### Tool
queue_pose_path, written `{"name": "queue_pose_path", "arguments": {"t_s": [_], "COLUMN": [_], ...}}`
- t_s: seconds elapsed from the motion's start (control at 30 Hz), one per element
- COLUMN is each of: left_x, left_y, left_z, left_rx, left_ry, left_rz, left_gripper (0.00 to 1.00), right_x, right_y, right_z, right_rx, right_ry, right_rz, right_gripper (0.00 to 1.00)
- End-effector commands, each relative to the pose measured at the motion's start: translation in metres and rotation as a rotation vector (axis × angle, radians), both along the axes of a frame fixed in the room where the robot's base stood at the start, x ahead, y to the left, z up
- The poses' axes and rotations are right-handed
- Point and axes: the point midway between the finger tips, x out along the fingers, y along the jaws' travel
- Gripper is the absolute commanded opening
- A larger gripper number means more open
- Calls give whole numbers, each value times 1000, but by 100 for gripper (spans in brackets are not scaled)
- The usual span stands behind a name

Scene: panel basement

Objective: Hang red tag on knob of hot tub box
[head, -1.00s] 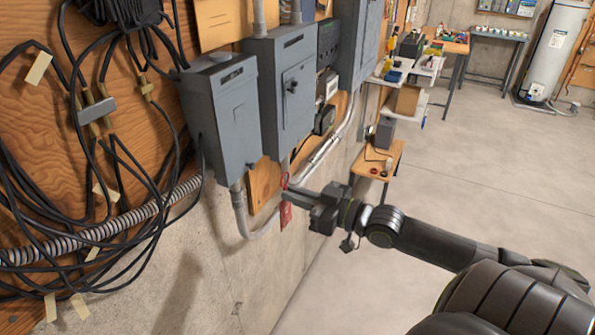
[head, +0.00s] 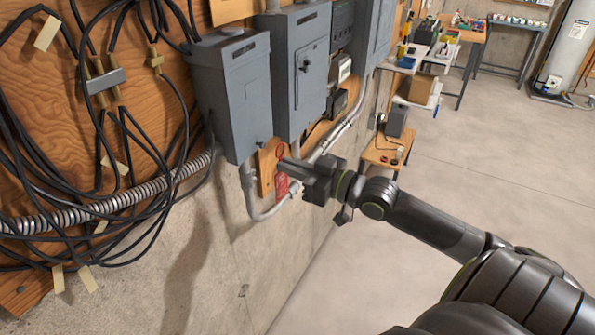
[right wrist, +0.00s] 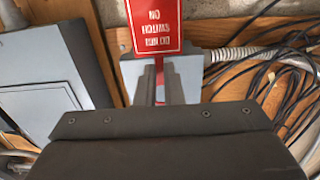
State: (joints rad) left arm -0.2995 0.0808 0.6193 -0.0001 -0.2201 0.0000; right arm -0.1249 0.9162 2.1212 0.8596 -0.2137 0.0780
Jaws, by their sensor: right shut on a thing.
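The red tag (head: 281,186) hangs below my right gripper (head: 284,162), with a red ring or loop at its top. My right gripper is shut on the tag, just right of the lower corner of the nearest grey box (head: 230,95). That box has a small knob (head: 263,143) low on its right; the ring looks close to it but apart. The second grey box (head: 297,75) has a knob on its door. I cannot read which box is the hot tub one. In the right wrist view the tag (right wrist: 154,28) shows white lettering beyond the fingers (right wrist: 160,88). My left gripper is out of view.
Black cables (head: 110,130) and a ribbed conduit (head: 100,213) fill the wooden board at left. Grey pipe (head: 257,205) curves below the boxes. A small wooden stand (head: 385,152) is behind my right arm. Open concrete floor lies to the right.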

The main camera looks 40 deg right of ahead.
Motion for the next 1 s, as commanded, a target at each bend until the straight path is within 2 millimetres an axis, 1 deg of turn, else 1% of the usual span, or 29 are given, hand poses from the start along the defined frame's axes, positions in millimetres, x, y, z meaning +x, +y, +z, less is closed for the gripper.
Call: {"name": "queue_pose_path", "arguments": {"t_s": [0.03,0.83,1.0], "left_x": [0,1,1], "left_y": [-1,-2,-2], "left_z": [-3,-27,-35], "left_rx": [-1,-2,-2], "left_ry": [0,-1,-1], "left_rz": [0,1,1], "left_gripper": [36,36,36], "right_x": [3,40,46], "right_y": [1,17,19], "right_z": [-1,-4,-8], "right_rx": [1,2,1], "right_ry": [-2,-1,-2], "right_rz": [0,0,0], "right_gripper": [0,0,0]}}
